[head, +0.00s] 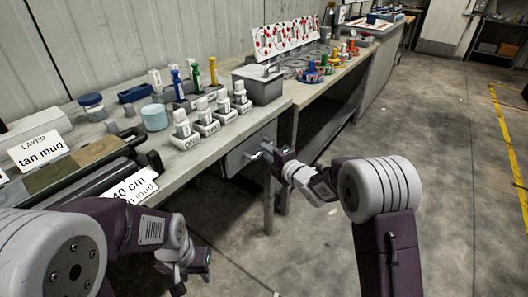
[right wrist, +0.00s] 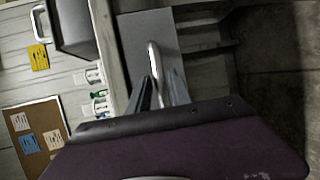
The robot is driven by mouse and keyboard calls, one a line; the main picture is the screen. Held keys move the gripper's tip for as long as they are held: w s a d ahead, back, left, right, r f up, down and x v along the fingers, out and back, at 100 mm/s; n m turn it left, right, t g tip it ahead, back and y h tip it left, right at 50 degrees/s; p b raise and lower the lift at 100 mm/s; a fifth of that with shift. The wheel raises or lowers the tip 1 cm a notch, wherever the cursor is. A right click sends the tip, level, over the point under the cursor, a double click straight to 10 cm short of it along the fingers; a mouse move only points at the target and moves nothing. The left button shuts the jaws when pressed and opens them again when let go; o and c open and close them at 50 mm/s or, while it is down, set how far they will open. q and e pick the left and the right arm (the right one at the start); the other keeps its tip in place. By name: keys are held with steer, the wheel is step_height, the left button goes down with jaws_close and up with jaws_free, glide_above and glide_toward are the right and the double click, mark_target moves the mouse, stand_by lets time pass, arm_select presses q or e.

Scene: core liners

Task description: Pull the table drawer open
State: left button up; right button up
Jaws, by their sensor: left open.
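The grey table drawer (head: 238,158) sits under the near workbench top, at its right end. No opening or drawer inside shows above its front, so it looks closed. Its pale bar handle (right wrist: 154,58) stands out from the front in the right wrist view. My right gripper (head: 263,152) is at the handle, with one finger on each side of the bar (right wrist: 160,85). I cannot tell whether the fingers press on it. My left gripper (head: 188,274) is open and empty, low in front of the bench, away from the drawer.
The bench top (head: 215,140) carries white labelled holders (head: 187,136), a grey bin (head: 262,85), jars and a core tray with a "tan mud" card (head: 40,150). A bench leg (head: 268,205) stands below the drawer. The concrete floor (head: 440,130) to the right is clear.

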steer(key=shift+x, duration=1.2)
jaws_close()
stand_by(0.5)
